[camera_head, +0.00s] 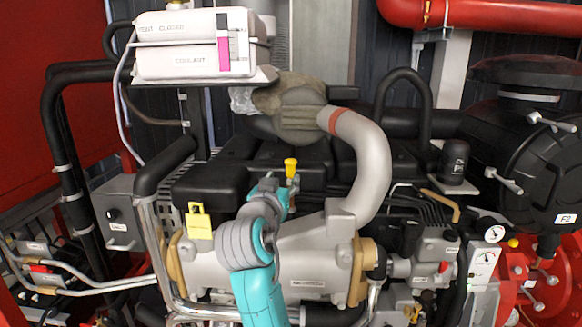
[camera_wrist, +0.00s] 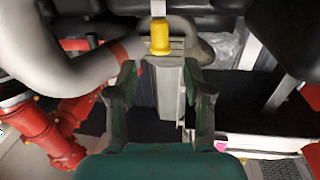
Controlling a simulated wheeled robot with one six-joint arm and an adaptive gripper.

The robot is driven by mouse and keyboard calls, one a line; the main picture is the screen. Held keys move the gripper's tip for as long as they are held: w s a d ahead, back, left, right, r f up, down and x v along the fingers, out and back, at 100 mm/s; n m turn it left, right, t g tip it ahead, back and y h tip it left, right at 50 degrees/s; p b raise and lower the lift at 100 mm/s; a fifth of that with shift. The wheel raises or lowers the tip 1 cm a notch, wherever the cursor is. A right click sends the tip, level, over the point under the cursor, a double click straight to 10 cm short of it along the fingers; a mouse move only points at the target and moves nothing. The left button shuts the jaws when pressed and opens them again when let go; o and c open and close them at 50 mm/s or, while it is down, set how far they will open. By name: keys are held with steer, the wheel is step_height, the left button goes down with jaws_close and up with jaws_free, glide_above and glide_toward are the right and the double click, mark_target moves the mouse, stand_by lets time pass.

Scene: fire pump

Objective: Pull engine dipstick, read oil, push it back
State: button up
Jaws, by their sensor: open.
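My gripper (camera_wrist: 160,68) is open, with one dark green finger on each side and nothing held. In the head view my teal arm comes up from below, and my gripper (camera_head: 277,187) is just below and left of the handle. Whether a finger touches the handle cannot be told. Most of the dipstick is hidden.
A thick grey pipe (camera_head: 365,165) curves close to the right of the handle. A white coolant tank (camera_head: 190,62) stands at upper left. A yellow tag (camera_head: 199,222) is left of my arm. Black pipes (camera_head: 62,110) run at left; a black canister (camera_head: 453,162) and gauges (camera_head: 486,257) are at right.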

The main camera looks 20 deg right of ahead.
mark_target(290, 169)
steer(key=x, duration=0.9)
steer(key=shift+w+d, duration=0.1)
steer(key=shift+w, duration=0.1)
jaws_close()
steer(key=shift+f, duration=0.15)
